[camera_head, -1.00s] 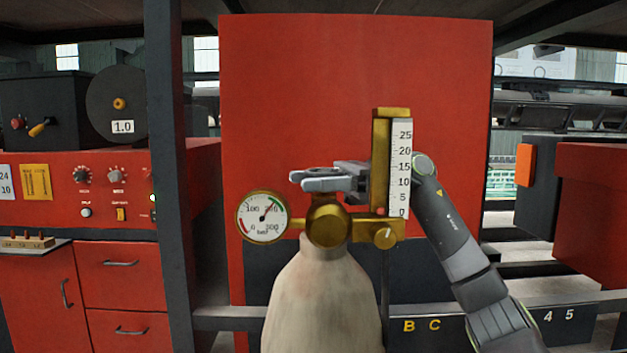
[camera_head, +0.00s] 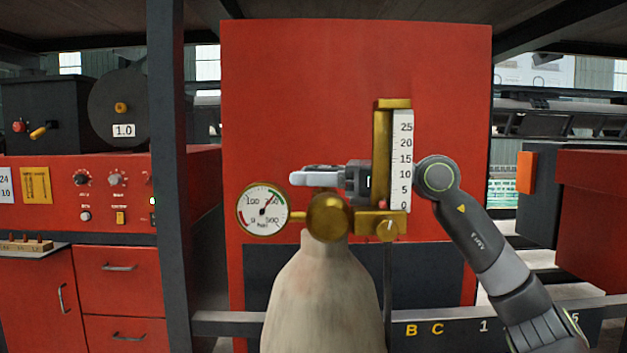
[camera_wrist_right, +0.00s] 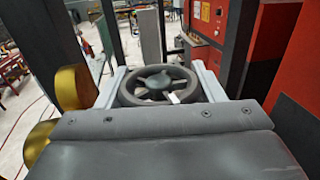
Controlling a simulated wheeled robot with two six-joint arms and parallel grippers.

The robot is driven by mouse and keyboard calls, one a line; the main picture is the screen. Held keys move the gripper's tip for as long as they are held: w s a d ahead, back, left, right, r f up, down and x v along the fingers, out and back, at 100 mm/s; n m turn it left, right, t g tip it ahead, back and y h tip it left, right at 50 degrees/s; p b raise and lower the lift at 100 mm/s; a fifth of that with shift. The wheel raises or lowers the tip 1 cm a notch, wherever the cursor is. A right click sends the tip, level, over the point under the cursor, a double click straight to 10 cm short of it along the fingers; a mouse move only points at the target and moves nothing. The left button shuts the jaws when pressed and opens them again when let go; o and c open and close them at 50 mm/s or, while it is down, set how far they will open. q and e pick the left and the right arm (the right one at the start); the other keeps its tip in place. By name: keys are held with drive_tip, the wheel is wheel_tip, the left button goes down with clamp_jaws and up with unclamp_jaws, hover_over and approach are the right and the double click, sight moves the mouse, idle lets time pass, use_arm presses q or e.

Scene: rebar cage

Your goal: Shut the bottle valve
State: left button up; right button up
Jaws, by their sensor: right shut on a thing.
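The gas bottle (camera_head: 324,295) stands upright in the middle of the head view, pale and worn, with a brass regulator (camera_head: 329,217) at its neck. A round pressure gauge (camera_head: 263,211) is at its left and a flow scale (camera_head: 402,160) at its right. The bottle valve's dark spoked handwheel (camera_wrist_right: 158,86) shows in the right wrist view between the two fingers. My right gripper (camera_head: 314,177) reaches in from the right above the regulator, its fingers on either side of the wheel, shut on it. In the head view the gripper hides the wheel. My left gripper is not in view.
A dark upright post (camera_head: 176,160) stands left of the bottle. A red cabinet with knobs and drawers (camera_head: 120,265) is further left. A large red panel (camera_head: 310,90) stands behind the bottle. The flow scale is close to my right arm.

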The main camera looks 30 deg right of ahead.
drive_tip(key=shift+w+d+m+t+h, duration=0.1)
drive_tip(key=shift+d+m+t+h, duration=0.05)
drive_tip(key=shift+m+t+h, duration=1.05)
drive_tip(key=shift+h, duration=0.3)
drive_tip(key=o, duration=1)
drive_tip(key=shift+c, duration=0.2)
drive_tip(key=shift+r, duration=0.1)
wheel_tip(320, 180, up, 10)
drive_tip(key=shift+f+p, duration=0.1)
drive_tip(key=shift+p, duration=0.35)
